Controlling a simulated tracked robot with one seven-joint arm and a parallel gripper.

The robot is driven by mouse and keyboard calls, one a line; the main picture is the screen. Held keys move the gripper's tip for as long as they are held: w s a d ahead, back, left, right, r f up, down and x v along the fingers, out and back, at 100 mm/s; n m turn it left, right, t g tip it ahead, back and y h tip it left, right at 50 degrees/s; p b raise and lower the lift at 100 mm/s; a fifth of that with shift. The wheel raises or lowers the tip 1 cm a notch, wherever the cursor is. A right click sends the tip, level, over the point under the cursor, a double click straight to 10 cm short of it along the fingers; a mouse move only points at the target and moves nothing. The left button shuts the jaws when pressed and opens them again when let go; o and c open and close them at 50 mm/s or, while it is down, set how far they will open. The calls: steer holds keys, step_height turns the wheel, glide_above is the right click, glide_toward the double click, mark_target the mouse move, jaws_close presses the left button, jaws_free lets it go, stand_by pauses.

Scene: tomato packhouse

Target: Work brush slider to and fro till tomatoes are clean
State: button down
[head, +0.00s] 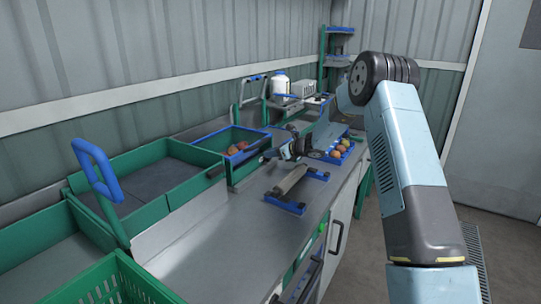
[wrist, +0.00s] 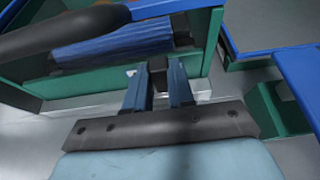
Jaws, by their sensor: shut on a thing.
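In the wrist view the two blue fingers of my gripper (wrist: 158,82) are shut on a small dark block (wrist: 157,66), which I take for the slider's grip. A blue ribbed bar (wrist: 112,47), likely the brush, lies just beyond it inside a green-walled box. In the head view my gripper (head: 267,156) is low over the bench, against the near right side of a blue-rimmed green box (head: 215,138). Red-orange tomatoes (head: 238,148) show in that box; their cleanness is too small to tell. The slider is not distinct in the head view.
A blue tray (head: 330,158) of several tomatoes stands right of my gripper. A blue-ended stand with a grey bar (head: 291,180) is in front. Large green bins (head: 182,152) lie left. A dark rounded bar (wrist: 60,30) crosses the wrist view's upper left. The front steel bench (head: 235,235) is clear.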

steer(key=c, duration=1)
jaws_free()
steer(key=shift+o, duration=0.2)
steer(key=shift+s, duration=0.1)
steer(key=v, duration=1.3)
steer(key=shift+s+d+f, duration=0.1)
steer(key=shift+d, duration=0.2)
steer(key=shift+s, duration=0.1)
